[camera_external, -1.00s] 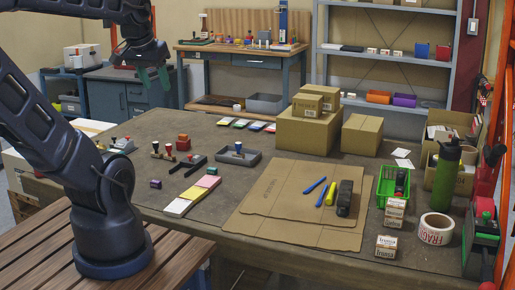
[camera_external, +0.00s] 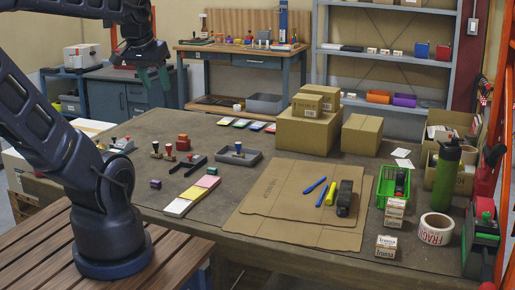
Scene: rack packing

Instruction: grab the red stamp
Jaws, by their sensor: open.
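A small stamp with a red top (camera_external: 168,150) stands in the middle-left of the workbench. A darker-topped stamp (camera_external: 155,148) stands just left of it. A red-orange block (camera_external: 183,142) sits just right and behind, too small to make out fully. My gripper (camera_external: 153,79) hangs high at the upper left, its green fingers pointing down. It is open and empty, well above the bench and clear of the stamps.
A black stamp rack (camera_external: 195,165) and a grey tray (camera_external: 239,157) lie to the right of the stamps. A purple block (camera_external: 155,184) and coloured pads (camera_external: 193,196) lie in front. Cardboard boxes (camera_external: 308,130), cardboard sheets (camera_external: 262,215) and a green basket (camera_external: 381,190) occupy the right side.

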